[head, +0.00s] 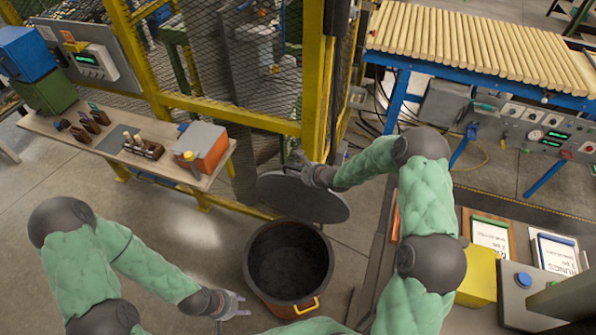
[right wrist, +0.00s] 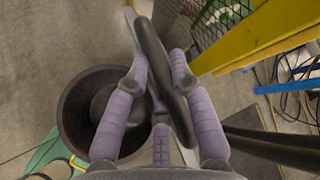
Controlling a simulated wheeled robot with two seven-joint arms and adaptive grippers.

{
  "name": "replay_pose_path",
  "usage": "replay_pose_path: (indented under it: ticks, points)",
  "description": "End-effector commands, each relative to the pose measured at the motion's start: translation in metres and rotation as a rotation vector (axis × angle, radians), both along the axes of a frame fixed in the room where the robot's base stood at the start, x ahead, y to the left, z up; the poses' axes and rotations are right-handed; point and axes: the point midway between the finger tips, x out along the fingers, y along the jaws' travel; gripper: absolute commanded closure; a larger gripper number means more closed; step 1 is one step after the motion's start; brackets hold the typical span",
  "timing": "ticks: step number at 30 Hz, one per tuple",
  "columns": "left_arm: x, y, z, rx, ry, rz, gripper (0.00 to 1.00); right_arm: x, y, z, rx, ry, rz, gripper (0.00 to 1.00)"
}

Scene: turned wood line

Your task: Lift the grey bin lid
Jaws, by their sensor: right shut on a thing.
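The grey bin lid (head: 290,196) is a round disc, held tilted in the air above and behind the bin in the head view. My right gripper (head: 314,174) is shut on it at its upper side. In the right wrist view the lid (right wrist: 172,95) shows nearly edge-on as a dark band between the fingers of my right gripper (right wrist: 157,75); the exact grip point is partly hidden. The open bin (head: 316,243) has an orange-brown outside, a dark inside and a yellow handle. My left gripper (head: 233,304) is open and empty, left of the bin near the floor.
A yellow mesh fence (head: 240,115) stands behind the lid. A workbench (head: 95,147) with wooden holders and an orange box (head: 214,152) is at the left. A roller conveyor (head: 470,45) and control panel (head: 525,125) are at the right. Floor left of the bin is clear.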

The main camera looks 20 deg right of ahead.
Motion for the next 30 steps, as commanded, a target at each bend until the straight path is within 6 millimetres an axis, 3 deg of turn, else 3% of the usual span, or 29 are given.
replay_pose_path:
  ticks: [3,4,6,7,20,30]
  points:
    - [0.000,0.000,0.000,0.000,0.000,0.000,0.60,0.002,-0.001,0.004,0.001,-0.008,-0.003,1.00]
    - [0.000,0.000,0.000,0.000,0.000,0.000,0.60,0.002,-0.001,0.004,0.001,-0.008,-0.003,0.74]
    - [0.000,0.000,0.000,0.000,0.000,0.000,0.60,0.002,-0.001,0.004,0.001,-0.008,-0.002,0.54]
    - [0.000,0.000,0.000,0.000,0.000,0.000,0.60,0.002,-0.001,0.003,0.001,-0.007,-0.002,0.51]
    - [0.000,0.000,0.000,0.000,-0.001,0.000,0.60,-0.004,-0.003,0.006,0.000,-0.004,-0.002,0.51]
    - [0.000,0.000,0.000,0.000,0.000,0.000,0.60,-0.045,-0.022,0.039,-0.001,-0.005,-0.004,0.51]
